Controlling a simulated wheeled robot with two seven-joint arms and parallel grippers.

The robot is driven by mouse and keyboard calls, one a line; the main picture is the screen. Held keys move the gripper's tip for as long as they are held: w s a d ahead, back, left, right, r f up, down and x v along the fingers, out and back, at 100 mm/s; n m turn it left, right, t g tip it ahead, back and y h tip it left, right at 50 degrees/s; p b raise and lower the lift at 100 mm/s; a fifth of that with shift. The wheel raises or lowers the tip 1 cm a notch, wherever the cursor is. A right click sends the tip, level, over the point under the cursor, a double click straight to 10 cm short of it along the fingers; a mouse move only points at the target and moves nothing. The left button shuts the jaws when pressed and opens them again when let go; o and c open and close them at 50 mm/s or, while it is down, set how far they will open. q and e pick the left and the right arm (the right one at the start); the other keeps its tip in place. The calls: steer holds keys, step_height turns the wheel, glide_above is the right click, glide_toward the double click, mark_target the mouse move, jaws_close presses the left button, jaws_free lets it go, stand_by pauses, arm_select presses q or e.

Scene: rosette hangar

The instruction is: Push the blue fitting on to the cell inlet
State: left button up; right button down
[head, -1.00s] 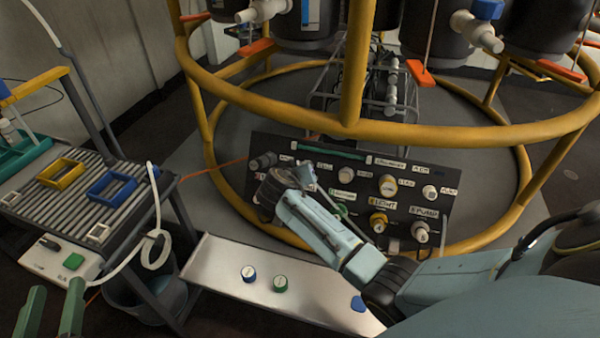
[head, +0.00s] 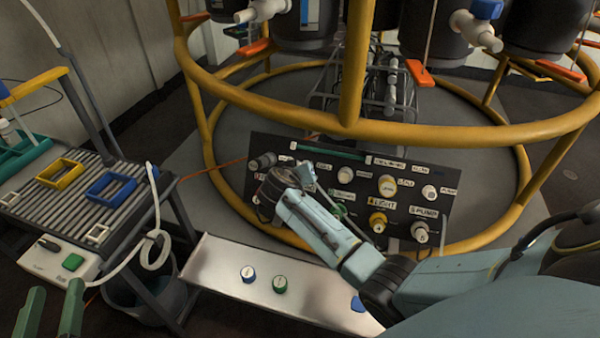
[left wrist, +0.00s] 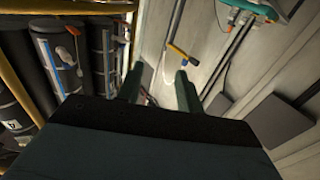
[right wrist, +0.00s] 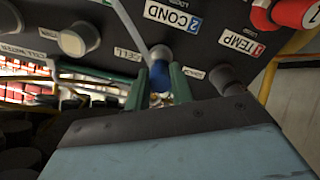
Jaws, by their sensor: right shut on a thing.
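The blue fitting (right wrist: 160,80) is in the right wrist view, with a pale round end toward the panel labels. My right gripper (right wrist: 161,72) is shut on it, one green finger on each side. The fitting is close to the control panel (head: 400,170), beside a partly covered label reading CELL (right wrist: 128,55). The cell inlet cannot be made out, and I cannot tell whether the fitting touches it. In the head view my right wrist hides the fitting. My left gripper (head: 53,298) is open and empty at lower left; its fingers also show apart in the left wrist view (left wrist: 160,80).
Other panel knobs surround the right gripper, including a dark grey one (right wrist: 228,80) and a red one (right wrist: 295,12). A yellow ring frame (head: 300,115) stands over the panel. A silver bench (head: 215,265) holds blue and green caps. A slatted cart (head: 70,195) stands left.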

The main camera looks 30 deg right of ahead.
steer(key=c, duration=1.1)
jaws_free()
steer(key=shift+c, duration=0.2)
steer(key=shift+s+a+r, duration=0.1)
arm_select(q)
steer(key=s+a+f+g+y+p, duration=0.2)
steer(key=s+a+f+g, duration=0.2)
steer(key=f, duration=0.6)
steer(key=s+a+f+g+y+p, duration=0.2)
steer(key=s+a+f+g+p, duration=0.1)
steer(key=s+f+g, duration=0.5)
steer(key=shift+s+a+f+n+g+y+p, duration=0.5)
steer(key=shift+f+g, duration=0.35)
steer(key=shift+g, duration=0.35)
arm_select(e)
steer(key=v, duration=1.3)
steer(key=shift+s, duration=0.1)
